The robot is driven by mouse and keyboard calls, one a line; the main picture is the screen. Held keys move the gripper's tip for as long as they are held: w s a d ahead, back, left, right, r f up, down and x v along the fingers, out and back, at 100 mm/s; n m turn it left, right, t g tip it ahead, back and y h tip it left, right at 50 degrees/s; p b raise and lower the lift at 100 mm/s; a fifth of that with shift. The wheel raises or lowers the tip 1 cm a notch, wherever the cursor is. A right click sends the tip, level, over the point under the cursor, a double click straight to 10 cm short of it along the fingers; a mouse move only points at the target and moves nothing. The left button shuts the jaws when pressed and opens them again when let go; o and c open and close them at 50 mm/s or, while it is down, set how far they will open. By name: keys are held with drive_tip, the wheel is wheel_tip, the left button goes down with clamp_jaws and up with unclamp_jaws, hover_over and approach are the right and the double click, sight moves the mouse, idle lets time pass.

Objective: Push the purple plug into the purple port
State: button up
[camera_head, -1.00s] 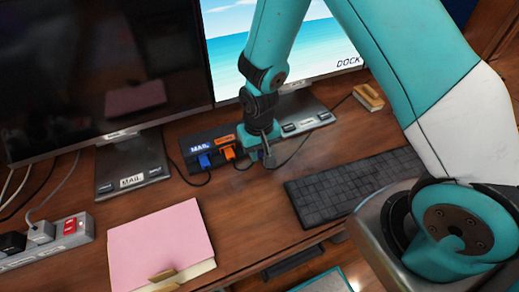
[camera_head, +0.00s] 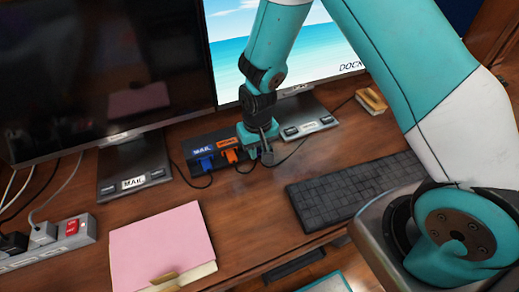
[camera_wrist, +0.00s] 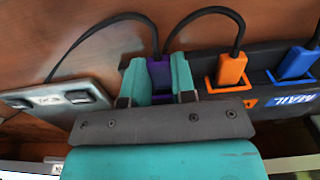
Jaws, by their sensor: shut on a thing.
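The purple plug (camera_wrist: 159,76) sits between my gripper's two teal fingers (camera_wrist: 158,68) in the wrist view, with a black cable running up from it. My gripper is shut on it, at the end of the black dock box (camera_wrist: 205,80) beside the orange plug (camera_wrist: 231,72). In the head view my gripper (camera_head: 262,136) is at the right end of the same box and mostly covers the purple plug. The purple port is hidden by my gripper, so I cannot tell how deep the plug sits.
A blue plug (camera_head: 207,162) and the orange plug sit in the box's other ports. A keyboard (camera_head: 350,190) lies to the right, a pink folder (camera_head: 160,245) in front. Two monitors stand behind. A power strip (camera_head: 50,245) lies at the left. Bare desk lies before the box.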

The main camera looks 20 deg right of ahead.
drive_tip(key=shift+w, duration=0.4)
drive_tip(key=o, duration=1)
wheel_tip(320, 180, up, 17)
drive_tip(key=shift+r, duration=0.2)
drive_tip(key=s+a+r+n+y, duration=0.1)
drive_tip(key=s+r+n, duration=0.1)
drive_tip(key=s+r, duration=0.2)
drive_tip(key=s+a+r+n+y, duration=0.1)
drive_tip(key=s+r, duration=0.3)
drive_tip(key=s, duration=0.6)
drive_tip(key=s+a+r+n+y, duration=0.2)
drive_tip(key=s+r+n, duration=0.2)
drive_tip(key=s, duration=0.4)
drive_tip(key=shift+a+p, duration=0.15)
drive_tip(key=shift+p, duration=0.25)
